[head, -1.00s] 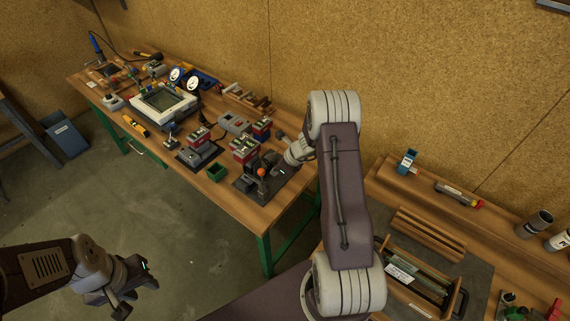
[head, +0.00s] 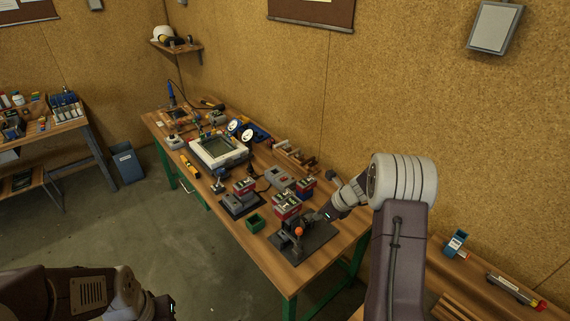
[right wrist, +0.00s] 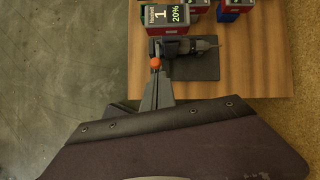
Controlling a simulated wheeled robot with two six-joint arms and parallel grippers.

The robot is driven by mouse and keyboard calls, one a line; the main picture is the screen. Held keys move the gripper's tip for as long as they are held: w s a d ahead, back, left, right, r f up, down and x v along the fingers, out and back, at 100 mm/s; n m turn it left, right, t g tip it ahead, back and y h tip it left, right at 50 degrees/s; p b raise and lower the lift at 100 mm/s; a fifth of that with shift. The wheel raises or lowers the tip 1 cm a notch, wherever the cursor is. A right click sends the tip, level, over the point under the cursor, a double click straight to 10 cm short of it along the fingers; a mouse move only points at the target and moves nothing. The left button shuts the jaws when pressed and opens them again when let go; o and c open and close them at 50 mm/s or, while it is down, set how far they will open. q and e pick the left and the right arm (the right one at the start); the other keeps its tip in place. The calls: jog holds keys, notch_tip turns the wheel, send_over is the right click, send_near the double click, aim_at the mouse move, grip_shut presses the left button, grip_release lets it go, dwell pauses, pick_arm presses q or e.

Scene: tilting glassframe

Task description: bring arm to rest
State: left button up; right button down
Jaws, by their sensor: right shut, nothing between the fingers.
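My right arm comes in from the right in the head view. Its gripper (head: 316,216) is over the near end of the workbench (head: 272,262), by a dark plate with a grey tool and an orange knob (head: 299,232). In the right wrist view the shut fingers (right wrist: 156,80) point at the orange knob (right wrist: 155,62). They hold nothing; I cannot tell whether they touch it. My left gripper (head: 163,306) is at the bottom edge of the head view, mostly cut off. A white-framed panel (head: 218,150) lies on the bench, farther back.
Red battery-like blocks (head: 287,204) and a green box (head: 255,223) stand near the right gripper. A second bench with a blue holder (head: 456,242) is at the right. A blue bin (head: 126,162) stands on the floor. Open floor (head: 190,240) lies left of the workbench.

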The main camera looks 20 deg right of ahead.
jog(key=s+a+f+n+g+b, duration=0.1)
jog(key=s+a+f+n+b, duration=0.25)
jog(key=a+b, duration=0.35)
jog(key=s+a+f+n+b, duration=0.2)
jog(key=a+f+n+b, duration=0.15)
jog(key=a+b, duration=0.35)
jog(key=s+d+f+n+g+h+b, duration=0.1)
jog(key=s+f+n, duration=0.2)
jog(key=s+n, duration=0.6)
jog(key=s+d+f+n+g+h+b, duration=0.1)
jog(key=s+f+n, duration=0.3)
jog(key=s+n, duration=0.4)
jog(key=n+g, duration=0.1)
jog(key=n, duration=0.3)
jog(key=shift+s+n+h, duration=0.4)
